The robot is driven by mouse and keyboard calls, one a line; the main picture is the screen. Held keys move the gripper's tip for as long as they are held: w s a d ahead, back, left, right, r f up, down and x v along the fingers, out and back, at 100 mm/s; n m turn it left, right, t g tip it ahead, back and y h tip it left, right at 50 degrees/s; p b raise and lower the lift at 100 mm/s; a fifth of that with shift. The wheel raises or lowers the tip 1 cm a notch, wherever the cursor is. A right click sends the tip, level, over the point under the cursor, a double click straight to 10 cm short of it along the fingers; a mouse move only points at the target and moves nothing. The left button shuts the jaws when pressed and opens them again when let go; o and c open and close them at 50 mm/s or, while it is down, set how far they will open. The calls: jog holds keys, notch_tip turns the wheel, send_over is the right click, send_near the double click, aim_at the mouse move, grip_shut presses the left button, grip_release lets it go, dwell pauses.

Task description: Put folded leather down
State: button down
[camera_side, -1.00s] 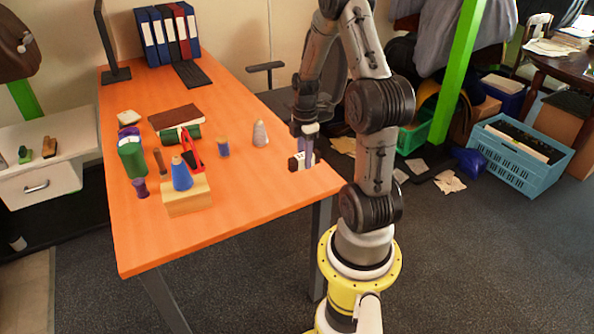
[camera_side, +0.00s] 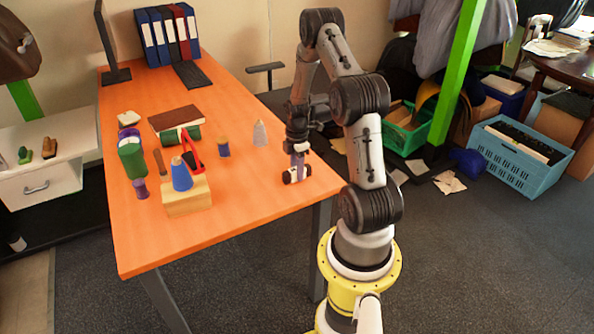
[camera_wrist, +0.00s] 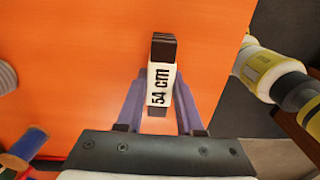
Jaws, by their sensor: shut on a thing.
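The folded leather (camera_wrist: 162,48) is a small dark strip with a white band marked "54 cm" in the wrist view. It also shows as a small dark and white piece (camera_side: 291,178) near the table's right edge in the side view. My gripper (camera_wrist: 160,100) has its two purple fingers on either side of it and is shut on it. In the side view my gripper (camera_side: 297,170) points down over the orange table (camera_side: 250,205). The leather is at or just above the surface; I cannot tell whether it touches.
A grey cone (camera_side: 260,134) and a small blue spool (camera_side: 223,148) stand to the left. The table around the gripper is clear.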

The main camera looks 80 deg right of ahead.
jog(key=shift+f, duration=0.15)
jog(key=c, duration=0.5)
grip_release()
jog(key=shift+c, duration=0.2)
